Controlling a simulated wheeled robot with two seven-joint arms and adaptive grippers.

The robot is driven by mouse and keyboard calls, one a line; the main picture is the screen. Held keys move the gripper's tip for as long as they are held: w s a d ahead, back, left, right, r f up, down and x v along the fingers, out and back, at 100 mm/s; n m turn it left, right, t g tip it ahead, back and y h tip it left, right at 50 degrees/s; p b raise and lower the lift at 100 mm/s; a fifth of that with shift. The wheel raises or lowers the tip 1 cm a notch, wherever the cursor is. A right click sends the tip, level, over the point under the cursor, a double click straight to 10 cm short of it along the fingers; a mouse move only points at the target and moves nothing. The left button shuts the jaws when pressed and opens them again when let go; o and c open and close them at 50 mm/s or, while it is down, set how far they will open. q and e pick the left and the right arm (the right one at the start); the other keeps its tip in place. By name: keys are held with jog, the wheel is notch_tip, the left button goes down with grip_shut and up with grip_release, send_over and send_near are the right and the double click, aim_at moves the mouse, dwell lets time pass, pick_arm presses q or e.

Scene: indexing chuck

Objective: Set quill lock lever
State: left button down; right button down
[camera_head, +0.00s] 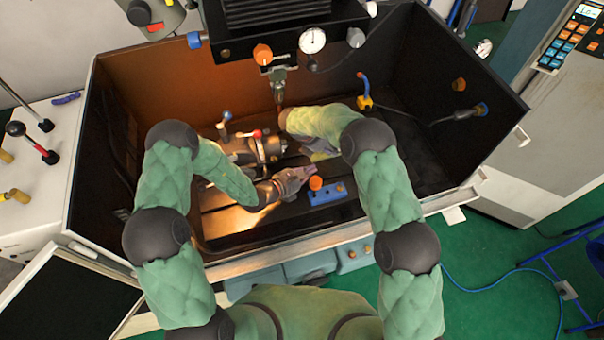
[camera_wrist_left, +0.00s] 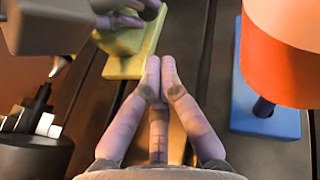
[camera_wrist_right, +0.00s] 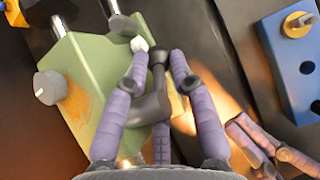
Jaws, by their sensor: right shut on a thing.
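A pale green block (camera_wrist_right: 105,75) carries a dark bent lever (camera_wrist_right: 152,98), which looks like the quill lock lever. My right gripper (camera_wrist_right: 160,62) is shut around this lever, with a finger on each side. A small white knob (camera_wrist_right: 138,44) shows by its fingertips. In the head view my right arm hides the right fingers and most of the block. The block also shows in the left wrist view (camera_wrist_left: 125,65), with right fingers above it. My left gripper (camera_wrist_left: 160,62) is shut and empty, its fingertips together, apart from the block. It also shows in the head view (camera_head: 312,169).
A blue block (camera_head: 328,194) with an orange knob (camera_head: 315,183) stands close to the left gripper. A chuck fixture (camera_head: 262,148) with levers sits to the left. A spindle (camera_head: 279,88) hangs above. Dark enclosure walls surround the slotted bed; its right side is fairly clear.

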pick_arm(q)
jog(key=x, duration=0.2)
jog(key=r+x, duration=0.1)
jog(key=x, duration=0.4)
jog(key=shift+w+d+r, duration=0.1)
jog(key=shift+w+d, duration=0.15)
pick_arm(e)
jog(key=shift+w+a+r, duration=0.1)
jog(key=shift+w+r, duration=0.2)
jog(key=shift+r, duration=0.05)
pick_arm(q)
jog(key=shift+d, duration=0.1)
jog(key=shift+w+d+h, duration=0.25)
jog(key=shift+h, duration=0.05)
jog(key=shift+r, duration=0.1)
pick_arm(e)
jog(key=shift+s+a, duration=0.1)
jog(key=shift+a, duration=0.05)
pick_arm(q)
jog(key=shift+w+d, duration=0.1)
pick_arm(e)
jog(key=c, duration=1.1)
grip_release()
pick_arm(q)
jog(key=shift+w, duration=0.1)
pick_arm(e)
jog(key=shift+f, duration=0.2)
